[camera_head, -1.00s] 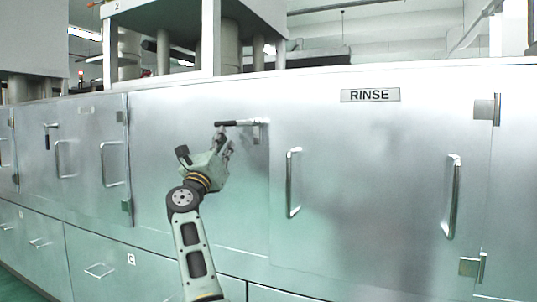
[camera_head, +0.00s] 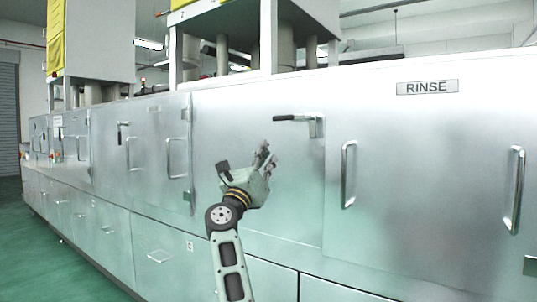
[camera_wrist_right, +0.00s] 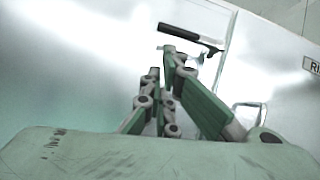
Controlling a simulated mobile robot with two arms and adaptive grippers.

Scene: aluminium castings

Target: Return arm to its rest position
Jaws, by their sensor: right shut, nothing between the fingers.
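My right arm rises from the bottom of the head view, with the right gripper (camera_head: 266,158) in front of a steel cabinet panel. The gripper is shut and empty. It is below and left of a black-gripped lever handle (camera_head: 295,118) on the panel, apart from it. In the right wrist view the fingers (camera_wrist_right: 163,75) are close together, and the black lever handle (camera_wrist_right: 190,36) shows beyond their tips. My left gripper is not in view.
A door under the RINSE sign (camera_head: 427,87) has bar handles, one on its left (camera_head: 348,174) and one on its right (camera_head: 514,190). More doors and drawers run off to the left. Green floor (camera_head: 40,262) is open at lower left.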

